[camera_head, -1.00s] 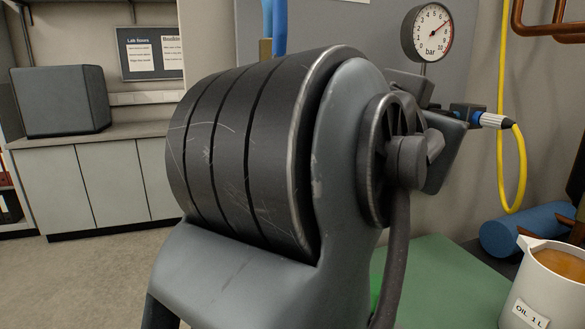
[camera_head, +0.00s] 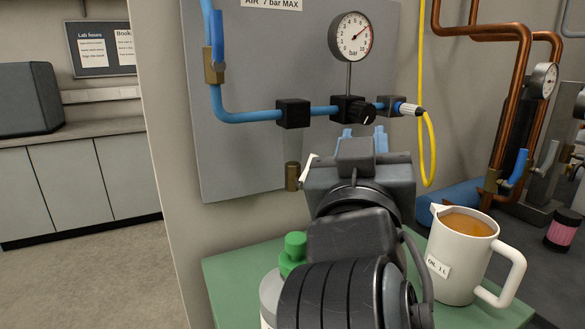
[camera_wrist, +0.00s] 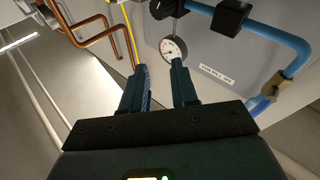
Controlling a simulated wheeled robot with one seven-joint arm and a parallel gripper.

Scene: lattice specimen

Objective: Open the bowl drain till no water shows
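My gripper (camera_head: 363,137) is in front of the grey air panel, just below the regulator (camera_head: 353,109). Its two blue-tipped fingers stand apart. In the wrist view my gripper (camera_wrist: 158,70) is open, with nothing seen between its fingers. The dial gauge (camera_head: 349,37) sits above the regulator and also shows in the wrist view (camera_wrist: 173,48). A black block (camera_head: 293,113) sits on the blue pipe left of the regulator. Below it is a small brass-coloured cylinder (camera_head: 292,176) beside a white piece.
A green bench top (camera_head: 230,283) lies below, with a white oil jug (camera_head: 462,252) right of my arm and a green-capped bottle (camera_head: 294,247) partly behind it. A yellow hose (camera_head: 428,150) hangs right of the regulator. Copper pipes (camera_head: 515,95) stand further right.

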